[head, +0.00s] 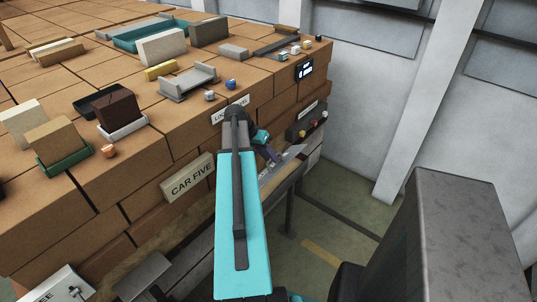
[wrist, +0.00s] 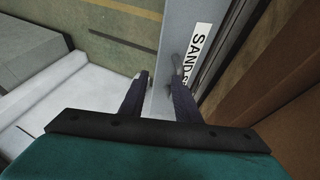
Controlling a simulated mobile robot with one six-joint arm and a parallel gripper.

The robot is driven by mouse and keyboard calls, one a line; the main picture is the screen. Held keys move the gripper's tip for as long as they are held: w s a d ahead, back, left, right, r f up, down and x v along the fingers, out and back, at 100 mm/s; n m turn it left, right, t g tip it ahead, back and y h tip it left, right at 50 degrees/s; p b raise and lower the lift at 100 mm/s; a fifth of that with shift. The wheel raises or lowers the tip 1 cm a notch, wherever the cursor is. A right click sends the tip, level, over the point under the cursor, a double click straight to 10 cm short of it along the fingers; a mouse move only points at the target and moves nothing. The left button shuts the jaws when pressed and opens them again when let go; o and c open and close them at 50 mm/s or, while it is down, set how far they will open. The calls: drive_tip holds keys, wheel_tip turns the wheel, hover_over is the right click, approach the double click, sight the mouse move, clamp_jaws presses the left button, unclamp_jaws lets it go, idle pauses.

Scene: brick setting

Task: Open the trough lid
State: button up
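A grey panel with a white label reading "SAND" (wrist: 190,28) runs up the middle of the wrist view; it looks like the trough lid. In the head view a grey slanted plate (head: 286,167), probably the same part, lies beside the brick stack. In the head view my arm hides most of my gripper (head: 270,155).
A dark box with coloured knobs (head: 307,122) sits behind the plate. Open floor (head: 350,205) lies to the right.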

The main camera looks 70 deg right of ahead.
drive_tip(key=s+a+r+b, duration=0.1)
drive_tip(key=s+a+b, duration=0.1)
drive_tip(key=a, duration=0.7)
drive_tip(key=shift+s+a, duration=0.25)
drive_tip(key=shift+s, duration=0.5)
